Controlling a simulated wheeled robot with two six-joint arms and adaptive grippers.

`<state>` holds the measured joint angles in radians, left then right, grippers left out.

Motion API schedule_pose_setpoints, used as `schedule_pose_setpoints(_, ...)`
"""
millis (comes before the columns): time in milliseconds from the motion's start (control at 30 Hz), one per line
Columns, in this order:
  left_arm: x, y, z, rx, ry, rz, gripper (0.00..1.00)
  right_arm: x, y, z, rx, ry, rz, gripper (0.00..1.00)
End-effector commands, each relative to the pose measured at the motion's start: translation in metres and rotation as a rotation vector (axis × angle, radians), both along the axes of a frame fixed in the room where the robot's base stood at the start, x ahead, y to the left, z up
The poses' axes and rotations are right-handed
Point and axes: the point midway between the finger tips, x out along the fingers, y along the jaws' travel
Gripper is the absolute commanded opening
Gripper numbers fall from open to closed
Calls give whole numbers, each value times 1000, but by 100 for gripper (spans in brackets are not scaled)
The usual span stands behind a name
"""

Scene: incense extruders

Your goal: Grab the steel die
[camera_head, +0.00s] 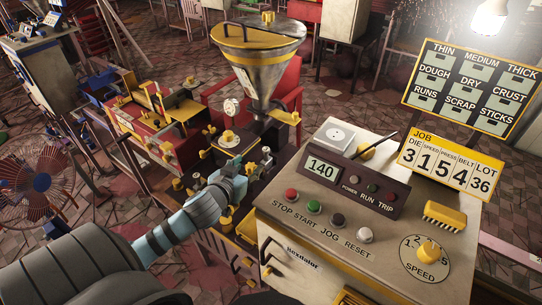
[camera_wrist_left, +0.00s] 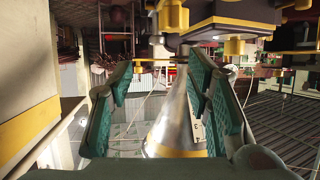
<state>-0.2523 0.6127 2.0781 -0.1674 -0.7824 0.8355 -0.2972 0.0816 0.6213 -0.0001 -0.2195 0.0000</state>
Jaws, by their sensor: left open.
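My left gripper (camera_head: 243,164) reaches in at the front of the extruder, below its steel hopper (camera_head: 264,75). In the left wrist view my left gripper (camera_wrist_left: 160,78) is open, with its two green finger pads apart and nothing clearly held between them. The hopper (camera_wrist_left: 174,125) shows as a cone beyond the gap, looking upside down. My right gripper is not in view.
A control box (camera_head: 350,210) with buttons and a yellow-handled brush (camera_head: 444,216) stands close on the right. A red machine (camera_head: 160,120) stands on the left, and a fan (camera_head: 38,185) at the far left. The extruder's yellow knobs crowd the gripper.

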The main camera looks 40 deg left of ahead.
Motion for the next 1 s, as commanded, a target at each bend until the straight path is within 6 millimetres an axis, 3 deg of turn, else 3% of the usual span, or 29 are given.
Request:
schedule_pose_setpoints(133, 9, 4, -5, 0, -1, 4, 45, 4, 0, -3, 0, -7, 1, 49)
schedule_pose_setpoints(433, 61, 27, -31, -1, 0, 19, 45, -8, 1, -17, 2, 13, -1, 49)
schedule_pose_setpoints(667, 84, 31, -39, 0, -1, 15, 45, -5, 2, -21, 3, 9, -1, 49)
schedule_pose_setpoints(867, 120, 36, -52, -1, 0, 12, 45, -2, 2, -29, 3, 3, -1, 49)
schedule_pose_setpoints(1000, 126, 38, -54, 1, 1, 11, 45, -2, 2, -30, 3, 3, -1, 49)
